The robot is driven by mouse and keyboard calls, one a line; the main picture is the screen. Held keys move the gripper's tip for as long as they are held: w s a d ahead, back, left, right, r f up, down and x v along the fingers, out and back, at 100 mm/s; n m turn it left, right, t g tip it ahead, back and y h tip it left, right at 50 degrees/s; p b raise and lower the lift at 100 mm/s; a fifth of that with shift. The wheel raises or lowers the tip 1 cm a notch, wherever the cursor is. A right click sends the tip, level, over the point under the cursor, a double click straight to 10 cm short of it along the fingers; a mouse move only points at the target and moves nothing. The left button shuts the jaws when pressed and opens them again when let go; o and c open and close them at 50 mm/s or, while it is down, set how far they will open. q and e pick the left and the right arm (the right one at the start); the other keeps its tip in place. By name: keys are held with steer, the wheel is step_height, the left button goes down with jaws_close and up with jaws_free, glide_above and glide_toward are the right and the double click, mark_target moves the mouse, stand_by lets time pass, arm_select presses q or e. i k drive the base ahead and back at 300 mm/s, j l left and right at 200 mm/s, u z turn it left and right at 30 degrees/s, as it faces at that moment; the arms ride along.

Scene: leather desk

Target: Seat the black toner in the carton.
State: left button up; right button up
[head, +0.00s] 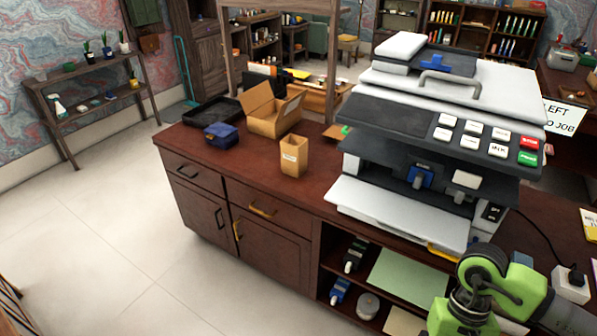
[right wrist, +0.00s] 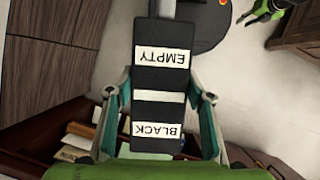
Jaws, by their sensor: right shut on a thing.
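The black toner (right wrist: 162,80) is a dark block with white labels reading "EMPTY" and "BLACK", upside down in the right wrist view. My right gripper (right wrist: 167,118) is shut on it, with a teal finger on each side. In the head view only my green right arm shows at the lower right; its gripper and the toner are out of that view. An open-flapped cardboard carton (head: 272,122) stands on the desk left of the printer; its inside is mostly hidden. A green and black part, perhaps my left gripper (right wrist: 268,10), shows at the right wrist view's top edge, too small to read.
The large printer (head: 425,130) has its front open, with a blue part inside. A small tan labelled box (head: 293,157), a dark blue box (head: 221,135) and a black tray (head: 212,110) are near the carton.

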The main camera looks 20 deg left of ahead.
mark_target(294, 140)
steer(key=i+j+z, duration=0.2)
steer(key=j+z, duration=0.2)
steer(key=i+j+z, duration=0.1)
steer(key=j+z, duration=0.35)
steer(key=i+j+z, duration=0.15)
steer(key=j, duration=0.65)
steer(key=j+z, duration=0.1)
steer(key=j, duration=0.7)
steer(key=i+j+z, duration=0.15)
steer(key=j, duration=0.7)
